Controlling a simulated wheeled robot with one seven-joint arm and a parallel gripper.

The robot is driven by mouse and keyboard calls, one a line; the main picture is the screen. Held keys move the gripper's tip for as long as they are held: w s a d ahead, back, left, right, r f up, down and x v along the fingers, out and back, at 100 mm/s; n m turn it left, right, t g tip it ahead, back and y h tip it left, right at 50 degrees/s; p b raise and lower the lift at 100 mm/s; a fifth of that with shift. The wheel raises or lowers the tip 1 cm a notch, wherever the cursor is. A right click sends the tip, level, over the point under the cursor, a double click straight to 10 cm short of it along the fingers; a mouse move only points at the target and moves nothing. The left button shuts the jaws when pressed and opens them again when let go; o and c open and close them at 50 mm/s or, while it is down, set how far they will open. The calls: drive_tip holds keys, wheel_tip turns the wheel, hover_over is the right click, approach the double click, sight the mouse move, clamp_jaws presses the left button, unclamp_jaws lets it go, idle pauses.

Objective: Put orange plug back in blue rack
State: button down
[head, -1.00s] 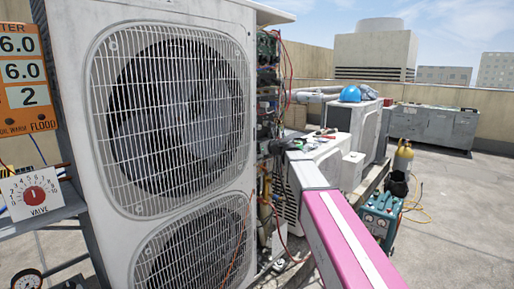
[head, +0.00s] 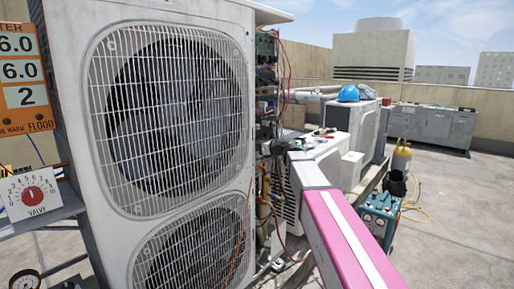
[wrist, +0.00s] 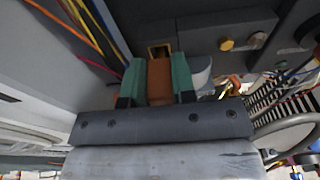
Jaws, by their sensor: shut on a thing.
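My gripper (wrist: 158,75) shows in the wrist view with its two green fingers shut on an orange-brown block, the orange plug (wrist: 159,84). A small brass-edged square (wrist: 159,50) shows just beyond the plug, against a dark panel. I cannot tell whether the plug touches it. In the head view my gripper is small and dark beside the open wiring side of the large condenser (head: 160,120), and the plug cannot be made out there. I cannot pick out a blue rack in either view.
Several coloured wires (wrist: 85,30) run close on the left of my gripper, and a grey hose (wrist: 292,130) and more wires are on the right. In the head view a smaller unit with a blue helmet (head: 349,93) and a teal machine (head: 379,216) stand to the right.

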drive_tip(key=shift+v, duration=1.25)
drive_tip(key=shift+s+d+f, duration=0.2)
drive_tip(key=shift+s+d, duration=1.05)
drive_tip(key=shift+d, duration=0.3)
